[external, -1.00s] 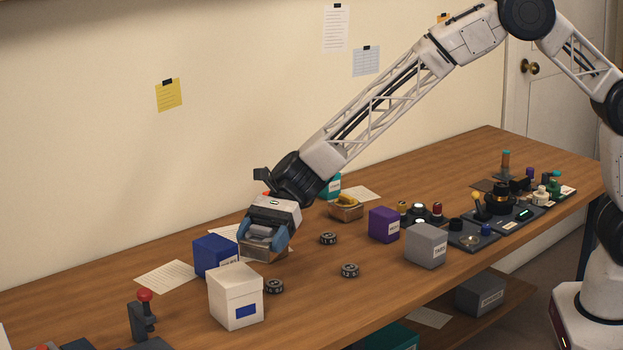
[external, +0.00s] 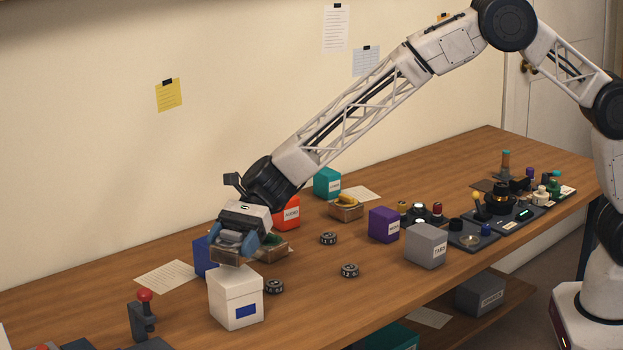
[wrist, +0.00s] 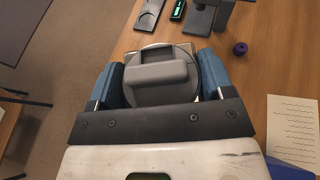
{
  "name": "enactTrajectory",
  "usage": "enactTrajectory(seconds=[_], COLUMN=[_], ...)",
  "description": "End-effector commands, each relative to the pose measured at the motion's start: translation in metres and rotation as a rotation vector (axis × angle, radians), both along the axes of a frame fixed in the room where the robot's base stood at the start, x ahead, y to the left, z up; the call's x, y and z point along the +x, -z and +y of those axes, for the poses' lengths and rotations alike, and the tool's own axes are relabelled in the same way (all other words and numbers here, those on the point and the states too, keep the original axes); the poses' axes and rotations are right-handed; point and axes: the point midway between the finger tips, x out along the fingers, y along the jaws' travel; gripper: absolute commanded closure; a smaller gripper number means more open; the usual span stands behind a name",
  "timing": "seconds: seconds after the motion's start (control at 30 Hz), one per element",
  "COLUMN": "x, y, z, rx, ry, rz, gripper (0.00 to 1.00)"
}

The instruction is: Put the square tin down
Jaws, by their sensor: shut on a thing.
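My gripper (external: 234,250) is shut on the square tin (external: 226,257), a tan metal box low between its blue fingers. The tin is above the back edge of the white box (external: 236,300); whether they touch, I cannot tell. In the wrist view, my gripper's blue fingers (wrist: 158,82) stand on both sides, and grey parts between them hide nearly all of the tin.
A tan open box with green contents (external: 272,248) stands just right of my gripper. A blue box (external: 203,258) is partly hidden behind it. Orange (external: 287,213), purple (external: 383,225) and grey (external: 426,246) boxes stand right. Dark round parts (external: 349,270) lie on otherwise clear wood.

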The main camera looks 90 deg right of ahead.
Motion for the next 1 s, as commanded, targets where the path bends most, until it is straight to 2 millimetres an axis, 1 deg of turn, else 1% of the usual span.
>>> enactTrajectory(seconds=[0.33,0.83,0.87,1.0], x=[0.000,0.000,0.000,0.000], y=[0.032,0.037,0.037,0.037], z=[0.000,0.000,0.000,0.000], rx=[0.000,0.000,0.000,0.000], ry=[-0.001,0.000,0.000,0.000], rz=[0.002,0.001,0.001,0.001], gripper=[0.53,0.53,0.23,0.01])
